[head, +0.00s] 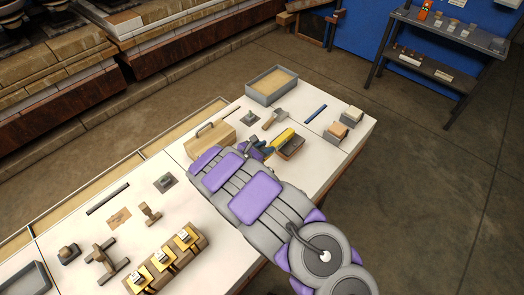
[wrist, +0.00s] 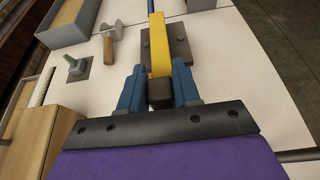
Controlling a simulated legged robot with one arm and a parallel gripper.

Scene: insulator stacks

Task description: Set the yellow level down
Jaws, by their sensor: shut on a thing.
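The yellow level (head: 283,138) is a bar with a dark end. In the wrist view the level (wrist: 158,52) points away from me, its dark end between the blue fingers of my gripper (wrist: 160,94). My gripper (head: 264,150) is shut on that end, over the white table (head: 232,187). A dark block with bolt heads (wrist: 179,45) is right beside or under the level; I cannot tell which. Whether the level touches the table is not clear.
A blue bar (head: 315,113) and two small blocks (head: 338,130) lie to the right. Bare table shows between them.

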